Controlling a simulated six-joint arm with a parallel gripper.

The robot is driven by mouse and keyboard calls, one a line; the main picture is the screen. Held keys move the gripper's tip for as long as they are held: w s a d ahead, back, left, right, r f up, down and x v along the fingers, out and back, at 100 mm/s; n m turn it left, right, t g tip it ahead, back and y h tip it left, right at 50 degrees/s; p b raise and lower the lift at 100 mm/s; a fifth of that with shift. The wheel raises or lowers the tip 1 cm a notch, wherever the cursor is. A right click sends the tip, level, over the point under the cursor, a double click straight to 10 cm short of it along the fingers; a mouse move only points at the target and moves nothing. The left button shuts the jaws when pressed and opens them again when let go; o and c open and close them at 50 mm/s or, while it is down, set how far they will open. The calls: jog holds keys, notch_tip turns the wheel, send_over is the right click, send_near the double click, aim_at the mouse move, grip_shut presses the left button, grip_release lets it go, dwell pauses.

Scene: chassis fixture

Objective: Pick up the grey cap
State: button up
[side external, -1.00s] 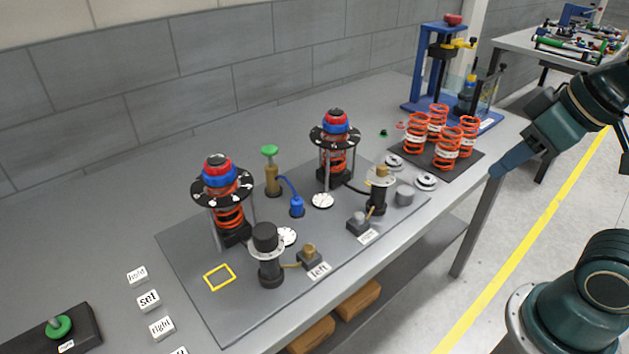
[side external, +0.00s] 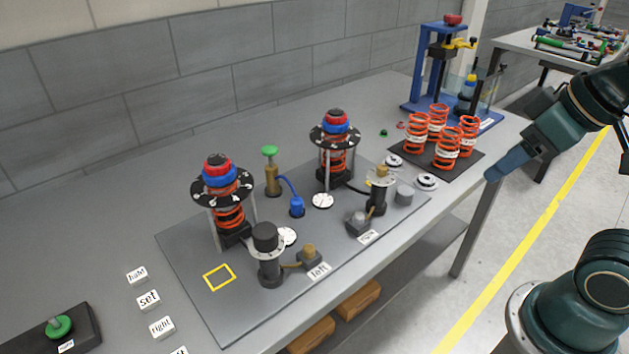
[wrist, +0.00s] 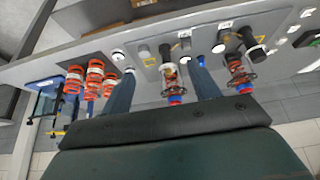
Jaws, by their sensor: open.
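The grey cap (side external: 404,194) is a short, plain grey cylinder. It stands upright on the right end of the grey base plate (side external: 330,262), beside a dark post with a brass-coloured top (side external: 379,188). In the wrist view a small grey round shape that looks like the cap (wrist: 143,51) shows near the left finger, though it is small and blurred. My gripper (side external: 489,177) is at the right in the side view, in the air beyond the table's edge and apart from the cap. In the wrist view its two fingers (wrist: 163,68) are spread with nothing held between them.
Several orange springs (side external: 447,148) stand on a dark mat behind the cap. White discs (side external: 427,181) lie near it. A blue press frame (side external: 440,80) stands at the far right. Two spring assemblies (side external: 335,150) rise from the plate. The table's front edge is clear beside the cap.

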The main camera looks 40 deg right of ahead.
jog(key=w+d+n+g+y, duration=0.2)
jog(key=w+d+n+g, duration=0.1)
jog(key=w+n, duration=0.85)
jog(key=w+d+f+n+g+y, duration=0.2)
jog(key=w+d+f+n, duration=0.4)
jog(key=w+d+f, duration=0.2)
jog(key=shift+w+d+f+g+y, duration=0.3)
jog(key=shift+d+f, duration=0.1)
jog(key=shift+d, duration=0.5)
jog(key=shift+a+f+n, duration=0.1)
jog(key=shift+n, duration=0.15)
send_near(405, 190)
jog(key=x, duration=0.2)
jog(key=shift+a+f, duration=0.15)
jog(key=shift+f, duration=0.2)
jog(key=shift+a+f, duration=0.2)
jog(key=shift+f, duration=0.35)
